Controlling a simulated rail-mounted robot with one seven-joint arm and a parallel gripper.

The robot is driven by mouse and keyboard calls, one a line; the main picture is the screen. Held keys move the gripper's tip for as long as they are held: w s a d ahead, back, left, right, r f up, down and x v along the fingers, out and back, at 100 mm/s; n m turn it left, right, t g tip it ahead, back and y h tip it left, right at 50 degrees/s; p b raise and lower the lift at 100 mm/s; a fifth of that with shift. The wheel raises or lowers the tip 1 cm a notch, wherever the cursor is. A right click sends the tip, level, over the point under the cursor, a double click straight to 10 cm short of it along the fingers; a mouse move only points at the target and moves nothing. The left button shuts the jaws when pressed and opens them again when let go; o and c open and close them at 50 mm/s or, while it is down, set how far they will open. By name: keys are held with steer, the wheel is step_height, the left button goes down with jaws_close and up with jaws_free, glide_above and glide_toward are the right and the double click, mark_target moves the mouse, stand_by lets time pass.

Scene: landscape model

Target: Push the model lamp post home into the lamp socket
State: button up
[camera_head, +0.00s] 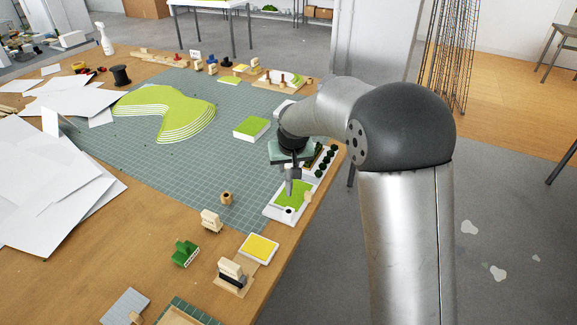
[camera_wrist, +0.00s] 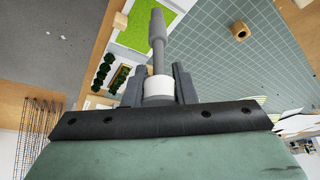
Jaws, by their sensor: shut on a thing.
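My gripper (camera_wrist: 158,85) is shut on the model lamp post (camera_wrist: 158,40), a grey stepped shaft with a white collar between the fingers. In the head view my gripper (camera_head: 290,168) points down over a white-edged board with a green top (camera_head: 272,214), and the grey lamp post (camera_head: 289,187) hangs below it. A small white round piece with a dark centre (camera_head: 289,210), which looks like the lamp socket, is at the board's near end, close below the post's tip. I cannot tell whether the tip touches anything. The socket is not clear in the wrist view.
A tray of dark green model bushes (camera_head: 325,160) lies just behind. The mat between is mostly clear.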

mark_target(288, 190)
steer(key=shift+f+b, duration=2.4)
steer(key=shift+f, duration=0.5)
steer(key=shift+s+f+b, duration=0.1)
steer(key=shift+f+b, duration=1.95)
steer(key=shift+f, duration=0.05)
steer(key=o, duration=1)
steer(key=shift+o, duration=0.2)
steer(key=shift+r, duration=0.1)
steer(key=v, duration=1.7)
steer(key=shift+s, duration=0.2)
steer(key=shift+d+r, duration=0.1)
